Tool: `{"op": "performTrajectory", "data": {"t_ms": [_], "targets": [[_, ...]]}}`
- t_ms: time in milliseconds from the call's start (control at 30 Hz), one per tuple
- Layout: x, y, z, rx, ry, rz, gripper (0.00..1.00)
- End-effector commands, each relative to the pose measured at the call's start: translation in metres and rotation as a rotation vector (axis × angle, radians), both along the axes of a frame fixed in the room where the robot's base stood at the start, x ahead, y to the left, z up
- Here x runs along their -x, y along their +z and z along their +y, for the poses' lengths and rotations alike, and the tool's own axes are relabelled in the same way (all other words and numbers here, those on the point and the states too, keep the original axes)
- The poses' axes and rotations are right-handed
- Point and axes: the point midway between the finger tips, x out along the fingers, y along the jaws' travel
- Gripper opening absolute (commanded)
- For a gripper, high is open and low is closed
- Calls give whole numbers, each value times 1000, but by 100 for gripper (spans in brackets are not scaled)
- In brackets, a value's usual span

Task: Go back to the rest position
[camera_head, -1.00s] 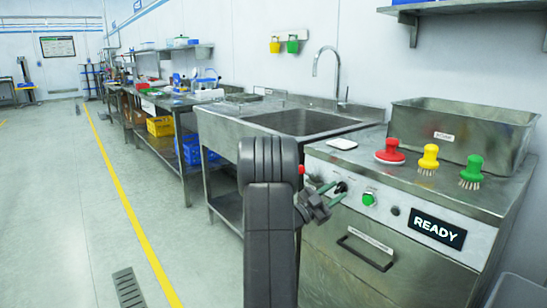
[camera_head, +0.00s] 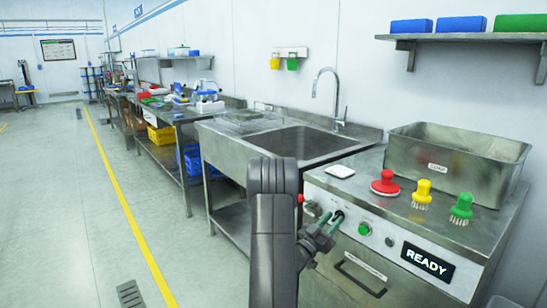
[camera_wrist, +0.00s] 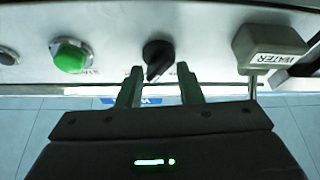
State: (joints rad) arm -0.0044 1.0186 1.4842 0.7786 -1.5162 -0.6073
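My gripper (camera_head: 331,220) is in front of the control panel of the steel machine (camera_head: 352,262), below the sink's right end. In the wrist view, its two green fingers (camera_wrist: 160,82) are apart, with nothing held between them. A black rotary knob (camera_wrist: 158,55) is just beyond the fingertips, its pointer hanging down toward the gap. I cannot tell whether a finger touches it. A green push button (camera_wrist: 70,56) is to its left and a grey lever marked WATER (camera_wrist: 268,42) to its right. The display (camera_head: 428,262) reads READY.
A red brush (camera_head: 385,184), a yellow brush (camera_head: 421,194), a green brush (camera_head: 461,208) and a steel bin (camera_head: 455,165) stand on the machine. The sink (camera_head: 225,140) is behind my arm. A wall shelf (camera_head: 470,38) is overhead. The floor at left is open.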

Motion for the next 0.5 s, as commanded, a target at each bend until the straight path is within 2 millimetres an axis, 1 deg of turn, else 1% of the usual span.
{"op": "performTrajectory", "data": {"t_ms": [33, 500], "targets": [[0, 5, 0, 12, -1, 19, 33], [1, 2, 0, 115, 1, 149, 33]]}}
